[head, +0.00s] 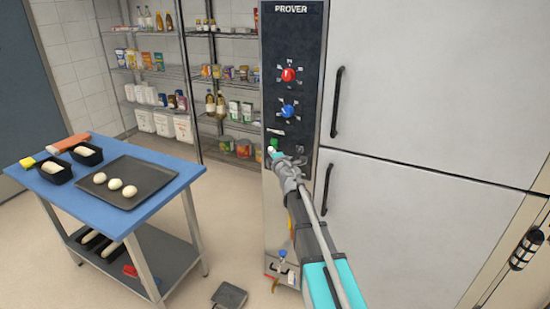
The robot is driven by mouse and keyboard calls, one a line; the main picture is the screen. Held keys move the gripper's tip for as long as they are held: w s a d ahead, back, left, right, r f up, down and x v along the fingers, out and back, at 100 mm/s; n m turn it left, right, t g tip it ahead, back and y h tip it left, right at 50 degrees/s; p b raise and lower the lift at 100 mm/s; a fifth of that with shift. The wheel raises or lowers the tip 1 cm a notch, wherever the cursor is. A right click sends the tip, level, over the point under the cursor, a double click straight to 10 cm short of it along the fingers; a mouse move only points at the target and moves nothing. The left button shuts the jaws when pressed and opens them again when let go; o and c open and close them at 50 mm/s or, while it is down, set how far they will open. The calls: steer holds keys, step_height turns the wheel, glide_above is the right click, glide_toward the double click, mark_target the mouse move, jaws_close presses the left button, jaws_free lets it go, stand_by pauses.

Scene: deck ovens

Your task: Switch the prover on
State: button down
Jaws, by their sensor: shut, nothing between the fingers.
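The prover's dark control panel (274,35) stands upright left of its pale doors. It carries a red knob (288,75) with a blue knob (287,111) below it. A small green control (273,146) shows lower on the panel, partly hidden by my gripper (274,155). My gripper is at the panel just below the green control, its fingers shut and empty. I cannot tell whether the fingertips touch the control, nor which way it is set.
Black door handles (336,102) stand out right of the panel. A blue table (165,199) at left holds a dark tray (153,172) with dough balls and two loaf tins. Shelves (239,122) stand behind. A dark object (229,296) lies on the floor.

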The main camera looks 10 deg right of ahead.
mark_target(272, 140)
steer(key=shift+w+d, duration=0.3)
steer(key=shift+w, duration=0.75)
steer(key=shift+w+d, duration=0.35)
steer(key=shift+w, duration=0.65)
steer(key=shift+w+d, duration=0.3)
steer(key=shift+w, duration=0.75)
steer(key=shift+w+d+r, duration=0.2)
steer(key=shift+w+d, duration=0.1)
steer(key=shift+w, duration=0.1)
steer(key=shift+s+a, duration=0.1)
steer(key=shift+s, duration=0.05)
